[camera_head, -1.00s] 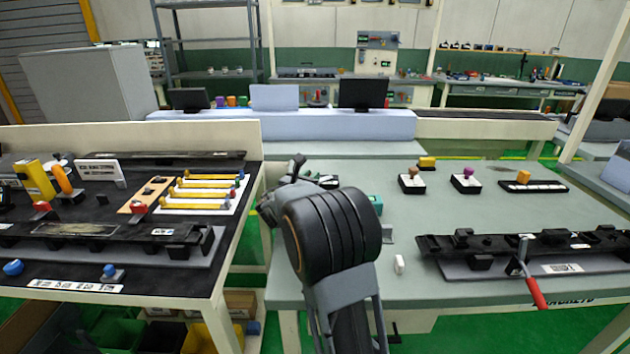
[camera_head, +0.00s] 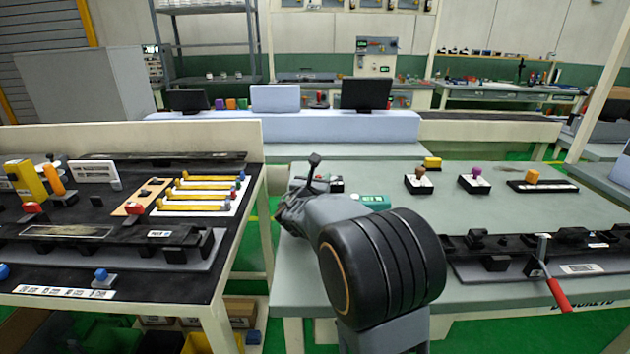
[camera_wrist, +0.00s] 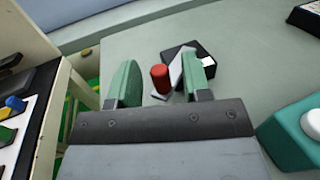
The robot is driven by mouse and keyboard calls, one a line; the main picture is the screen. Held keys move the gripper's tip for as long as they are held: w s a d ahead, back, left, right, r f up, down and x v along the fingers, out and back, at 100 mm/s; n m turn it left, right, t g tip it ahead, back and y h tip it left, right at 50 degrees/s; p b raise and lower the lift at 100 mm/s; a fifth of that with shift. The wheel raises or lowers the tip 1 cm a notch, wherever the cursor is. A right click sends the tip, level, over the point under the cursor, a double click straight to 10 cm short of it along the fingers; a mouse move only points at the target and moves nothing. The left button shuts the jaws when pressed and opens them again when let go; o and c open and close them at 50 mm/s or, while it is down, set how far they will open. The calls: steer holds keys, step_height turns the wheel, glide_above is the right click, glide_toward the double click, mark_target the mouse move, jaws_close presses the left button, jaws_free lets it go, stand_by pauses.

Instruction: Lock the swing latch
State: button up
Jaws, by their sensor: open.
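The likely swing latch (camera_wrist: 178,54), a black base with a pale plate and an upright red knob (camera_wrist: 160,78), stands on the grey-green bench in the wrist view. My gripper (camera_wrist: 161,83) is open, with one green finger on each side of the knob in the picture. The red knob shows between the fingers, and I cannot tell whether they touch it. In the head view, my gripper (camera_head: 312,178) is small and dark at the bench's left side, and the arm partly hides the latch there.
A teal box (camera_head: 374,201) with a white button stands close to the gripper's right. A black rail fixture with a red-handled lever (camera_head: 558,294) lies at the right front. Button boxes (camera_head: 420,183) stand farther back. A gap separates the left bench (camera_head: 225,262).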

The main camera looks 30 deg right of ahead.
steer(key=shift+s+a, duration=0.15)
steer(key=shift+a, duration=0.05)
steer(key=p+v, duration=0.1)
steer(key=v, duration=1.1)
steer(key=shift+s+a, duration=0.1)
steer(key=shift+a, duration=0.05)
steer(key=shift+s+a, duration=0.3)
steer(key=shift+s, duration=0.05)
steer(key=shift+c, duration=0.3)
